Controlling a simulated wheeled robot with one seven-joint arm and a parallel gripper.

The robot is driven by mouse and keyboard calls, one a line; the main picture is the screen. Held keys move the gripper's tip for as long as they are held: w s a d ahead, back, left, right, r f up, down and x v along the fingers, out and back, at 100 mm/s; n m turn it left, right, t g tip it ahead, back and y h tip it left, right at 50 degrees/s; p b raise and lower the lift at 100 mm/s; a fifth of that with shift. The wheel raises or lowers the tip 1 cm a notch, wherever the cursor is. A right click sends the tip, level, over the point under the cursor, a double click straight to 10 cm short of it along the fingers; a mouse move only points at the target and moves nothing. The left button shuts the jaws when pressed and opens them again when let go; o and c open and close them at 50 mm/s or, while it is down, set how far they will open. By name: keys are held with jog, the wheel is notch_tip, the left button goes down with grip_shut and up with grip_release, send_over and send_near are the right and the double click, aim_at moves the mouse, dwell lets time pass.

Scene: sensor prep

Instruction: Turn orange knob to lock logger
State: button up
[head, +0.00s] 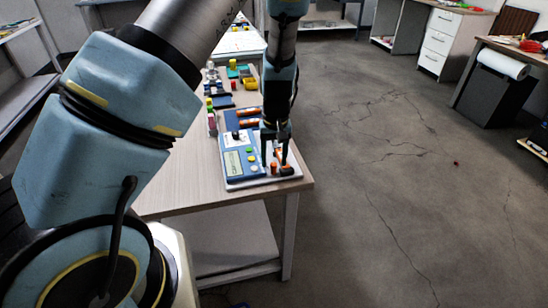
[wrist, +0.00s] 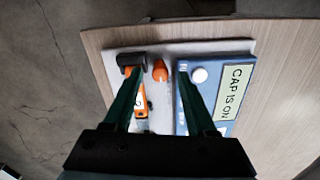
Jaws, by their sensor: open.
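The orange knob (wrist: 160,71) sits on a white base plate (wrist: 205,50) in the wrist view, between my two spread fingers. In the head view the knob (head: 274,168) shows small below my fingertips. The logger (wrist: 226,78) is a blue box beside the knob with a white round button and a label reading "CAP IS ON"; in the head view it shows a pale screen (head: 234,163). My gripper (wrist: 156,68) is open and empty, pointing down over the plate, one finger to each side of the knob. Whether a finger touches anything is unclear.
Open floor (head: 400,190) lies to the right.

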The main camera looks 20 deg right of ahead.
jog(key=shift+f, duration=0.2)
grip_shut()
dwell(0.4)
